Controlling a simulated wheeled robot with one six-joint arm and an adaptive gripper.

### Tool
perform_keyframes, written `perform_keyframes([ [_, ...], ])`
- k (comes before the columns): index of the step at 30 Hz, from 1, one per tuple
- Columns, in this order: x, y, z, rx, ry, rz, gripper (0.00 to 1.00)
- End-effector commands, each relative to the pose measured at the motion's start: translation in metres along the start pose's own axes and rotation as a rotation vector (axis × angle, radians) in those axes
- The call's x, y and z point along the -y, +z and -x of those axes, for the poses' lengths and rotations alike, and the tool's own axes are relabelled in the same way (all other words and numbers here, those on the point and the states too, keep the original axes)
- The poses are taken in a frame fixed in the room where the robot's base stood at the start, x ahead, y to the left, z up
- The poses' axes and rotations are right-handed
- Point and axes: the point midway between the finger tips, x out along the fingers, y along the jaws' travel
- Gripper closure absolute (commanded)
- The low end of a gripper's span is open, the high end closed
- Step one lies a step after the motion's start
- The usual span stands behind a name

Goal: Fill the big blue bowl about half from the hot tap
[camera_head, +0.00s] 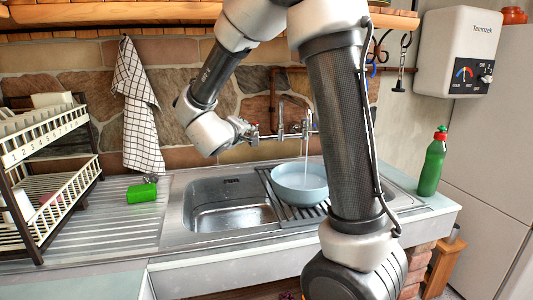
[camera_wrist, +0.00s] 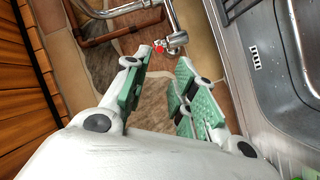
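The big blue bowl (camera_head: 300,194) sits upright on the ribbed rack beside the sink basin, under the tap spout. A thin stream of water (camera_head: 306,148) runs from the wall tap (camera_head: 281,117) into it. Some water seems to lie inside; its exact level is hard to read. My gripper (camera_head: 247,134) is at the left end of the tap. In the wrist view my gripper (camera_wrist: 165,68) is open, its green-padded fingers apart and empty. A chrome tap handle with a red mark (camera_wrist: 159,48) is just beyond the fingertips. The bowl is out of the wrist view.
The empty sink basin (camera_head: 232,213) is left of the bowl. A dish rack (camera_head: 45,135) stands far left, near a green cup (camera_head: 141,193) lying on the drainboard. A green bottle (camera_head: 432,165) stands right. A water heater (camera_head: 457,52) and checked towel (camera_head: 138,110) hang behind.

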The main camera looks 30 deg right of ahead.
Motion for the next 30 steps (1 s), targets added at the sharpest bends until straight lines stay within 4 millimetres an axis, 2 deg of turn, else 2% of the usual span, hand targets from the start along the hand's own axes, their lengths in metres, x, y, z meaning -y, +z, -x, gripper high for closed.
perform_keyframes([
  [1, 0.013, -0.002, 0.002, -0.005, -0.015, 0.019, 0.88],
  [3, 0.041, -0.004, 0.004, -0.012, -0.043, 0.062, 1.0],
  [6, 0.085, -0.013, 0.006, -0.032, -0.044, 0.174, 1.0],
  [10, 0.115, -0.026, 0.007, -0.053, 0.066, 0.432, 1.0],
  [11, 0.116, -0.029, 0.007, -0.052, 0.105, 0.499, 1.0],
  [15, 0.088, -0.04, 0.007, -0.015, 0.253, 0.683, 1.0],
  [20, 0.08, -0.04, 0.002, 0.004, 0.278, 0.745, 1.0],
  [23, 0.076, -0.041, -0.011, 0.005, 0.279, 0.743, 1.0],
  [30, 0.064, -0.045, -0.06, 0.006, 0.277, 0.741, 1.0],
])
